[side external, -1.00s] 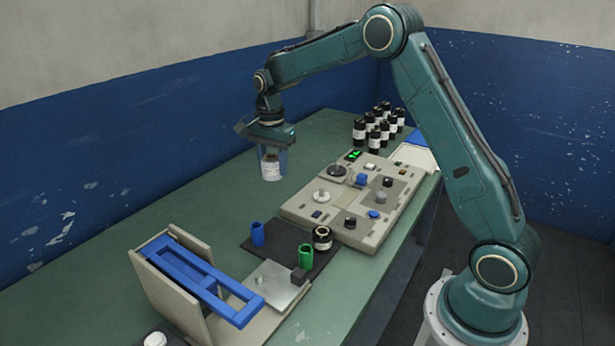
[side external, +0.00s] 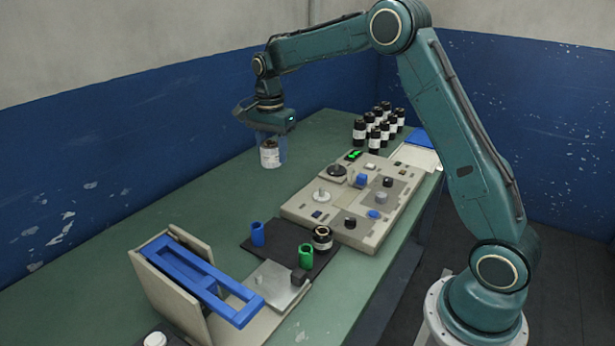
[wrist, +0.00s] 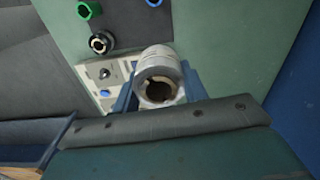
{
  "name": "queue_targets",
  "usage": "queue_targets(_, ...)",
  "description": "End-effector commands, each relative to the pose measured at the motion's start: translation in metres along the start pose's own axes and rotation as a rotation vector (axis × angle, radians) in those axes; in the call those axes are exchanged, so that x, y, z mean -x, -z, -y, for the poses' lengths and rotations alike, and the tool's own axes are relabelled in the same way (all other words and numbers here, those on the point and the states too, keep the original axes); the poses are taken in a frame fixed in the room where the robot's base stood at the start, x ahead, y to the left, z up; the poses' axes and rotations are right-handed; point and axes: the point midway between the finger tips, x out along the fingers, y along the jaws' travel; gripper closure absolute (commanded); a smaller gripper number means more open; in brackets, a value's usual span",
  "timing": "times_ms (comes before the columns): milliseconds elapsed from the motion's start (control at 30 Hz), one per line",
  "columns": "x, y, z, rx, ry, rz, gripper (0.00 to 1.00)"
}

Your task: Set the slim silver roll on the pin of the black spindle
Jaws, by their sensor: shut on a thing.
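The slim silver roll (side external: 270,157) hangs upright between the blue fingers of my gripper (side external: 271,150), in the air over the green table. In the wrist view the roll (wrist: 158,62) shows its open core, with a blue finger of my gripper (wrist: 158,88) on each side of it. The black spindle (side external: 337,171) is a dark disc at the far left corner of the beige panel, to the right of my gripper and apart from it. Its pin is too small to make out clearly.
The beige panel (side external: 305,212) also carries a pale spindle (side external: 320,196), knobs and buttons. A dark mat (side external: 282,239) holds a blue cup, a green cup and a black roll. Several black bottles (side external: 378,126) stand at the back. A blue frame (side external: 200,280) stands in front.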

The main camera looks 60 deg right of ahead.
Motion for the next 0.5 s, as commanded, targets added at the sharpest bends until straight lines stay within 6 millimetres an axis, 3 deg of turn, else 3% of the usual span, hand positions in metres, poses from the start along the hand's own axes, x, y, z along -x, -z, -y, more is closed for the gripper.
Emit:
queue_targets(267, -0.004, 0.026, 0.004, -0.033, -0.001, 0.000, 0.81)
queue_targets(500, -0.014, 0.089, 0.007, -0.108, -0.001, 0.000, 0.81)
